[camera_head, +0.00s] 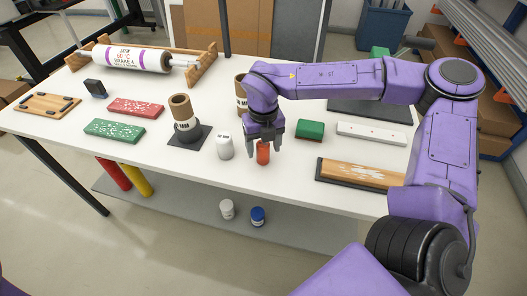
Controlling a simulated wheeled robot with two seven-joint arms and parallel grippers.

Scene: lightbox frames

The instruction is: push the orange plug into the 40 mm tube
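The orange plug (263,154) stands upright near the front edge of the white table. My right gripper (264,141) points down over it, its dark fingers spread on either side of the plug's top with apparent gaps. A brown cardboard tube (181,108) with a white label stands upright in a dark holder to the left. A second brown tube (241,92) stands behind my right wrist and is partly hidden. The size marks on both labels are too small to read. My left gripper is out of view.
A white labelled cylinder (224,147) stands just left of the plug. A green block (310,130), a white bar (371,133) and a wooden-topped board (360,174) lie to the right. Red (136,108) and green (114,131) boards lie left. A roll (137,59) rests on a wooden stand behind.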

